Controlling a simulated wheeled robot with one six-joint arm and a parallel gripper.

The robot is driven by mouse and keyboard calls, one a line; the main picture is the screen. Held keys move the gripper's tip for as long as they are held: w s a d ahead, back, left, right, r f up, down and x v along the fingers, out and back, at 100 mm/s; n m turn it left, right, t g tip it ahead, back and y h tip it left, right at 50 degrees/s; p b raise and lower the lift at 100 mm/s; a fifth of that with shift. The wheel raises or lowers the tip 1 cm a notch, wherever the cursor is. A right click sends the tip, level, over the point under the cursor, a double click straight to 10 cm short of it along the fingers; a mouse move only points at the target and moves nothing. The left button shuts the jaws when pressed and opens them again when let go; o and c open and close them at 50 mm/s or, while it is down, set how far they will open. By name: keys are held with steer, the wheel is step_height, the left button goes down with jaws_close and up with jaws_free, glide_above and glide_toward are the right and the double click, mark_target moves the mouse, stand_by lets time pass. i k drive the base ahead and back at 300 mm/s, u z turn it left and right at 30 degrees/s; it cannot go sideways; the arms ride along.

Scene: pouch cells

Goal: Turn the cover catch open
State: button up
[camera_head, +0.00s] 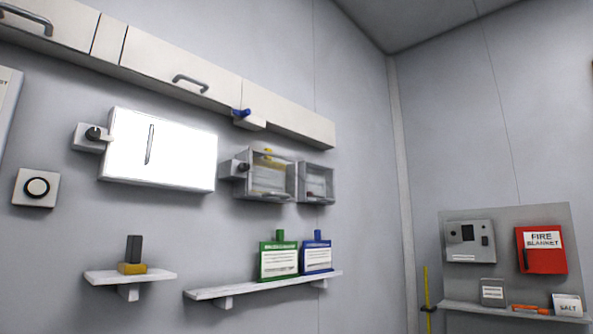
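A large bright white panel (165,152) with a thin vertical handle is on the wall at left. At its left edge a dark round knob (93,134) sits on a small light block, with a light tab reaching toward the panel. To its right is a clear-fronted box (270,178) with something yellow showing inside and at its top. A similar dark knob (243,167) is on a block at that box's left edge. Both covers look closed. I cannot tell which knob is the cover catch. My gripper is not in view.
A second grey box (316,183) adjoins the clear one. A small shelf (105,277) holds a dark block on a yellow base. A round button (37,187) is at left. Cabinets (180,65) run above.

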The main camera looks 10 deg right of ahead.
mark_target(243, 167)
steer(key=z, duration=0.45)
steer(key=i, duration=0.9)
steer(key=u, duration=1.2)
